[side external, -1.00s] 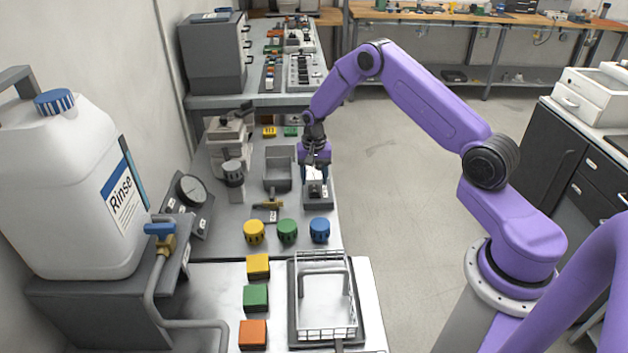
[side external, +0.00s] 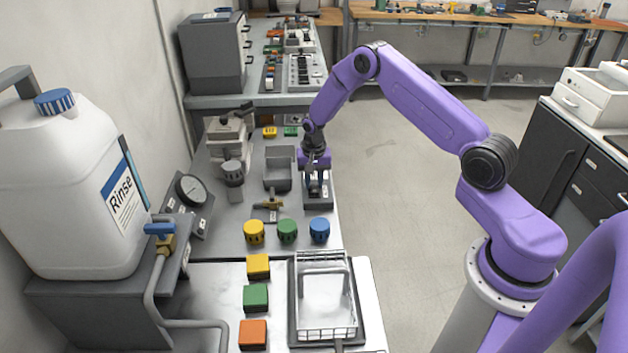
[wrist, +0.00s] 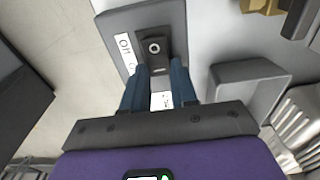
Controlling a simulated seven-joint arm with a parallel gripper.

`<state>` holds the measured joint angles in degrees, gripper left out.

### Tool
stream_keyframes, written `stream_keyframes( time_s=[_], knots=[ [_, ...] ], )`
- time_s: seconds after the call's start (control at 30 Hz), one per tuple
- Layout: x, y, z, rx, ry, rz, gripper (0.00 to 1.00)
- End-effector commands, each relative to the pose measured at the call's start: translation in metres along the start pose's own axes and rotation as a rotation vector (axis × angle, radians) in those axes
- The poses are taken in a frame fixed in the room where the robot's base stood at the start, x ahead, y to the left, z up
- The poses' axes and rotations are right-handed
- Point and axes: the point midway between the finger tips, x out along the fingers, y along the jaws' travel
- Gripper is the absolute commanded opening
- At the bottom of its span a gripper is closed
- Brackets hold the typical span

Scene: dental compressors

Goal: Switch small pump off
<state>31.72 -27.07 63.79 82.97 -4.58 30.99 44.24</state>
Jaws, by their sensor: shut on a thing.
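The switch box (side external: 318,203) is a grey unit near the right edge of the grey bench, with my gripper (side external: 315,184) lowered over it. In the wrist view a black rocker switch (wrist: 154,46) marked with a circle sits on the box. My gripper's two dark blue fingers (wrist: 158,72) stand on either side of the rocker's near end and are shut on it. A white label (wrist: 126,52) lies left of the rocker, and another label (wrist: 161,100) shows between the fingers. In the side view the arm and fingers hide most of the switch.
A grey open bin (side external: 279,170) stands left of the box. Yellow (side external: 254,232), green (side external: 287,231) and blue (side external: 319,230) knobs sit in front. The floor at right is clear.

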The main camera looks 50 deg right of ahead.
Motion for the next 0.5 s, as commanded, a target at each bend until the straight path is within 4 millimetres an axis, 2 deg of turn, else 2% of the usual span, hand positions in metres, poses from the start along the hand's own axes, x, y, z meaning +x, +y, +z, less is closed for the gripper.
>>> stream_keyframes(
  time_s=[0.5],
  knots=[
    [-0.0023,0.0024,0.0031,0.004,0.159,-0.003,0.00]
  ],
)
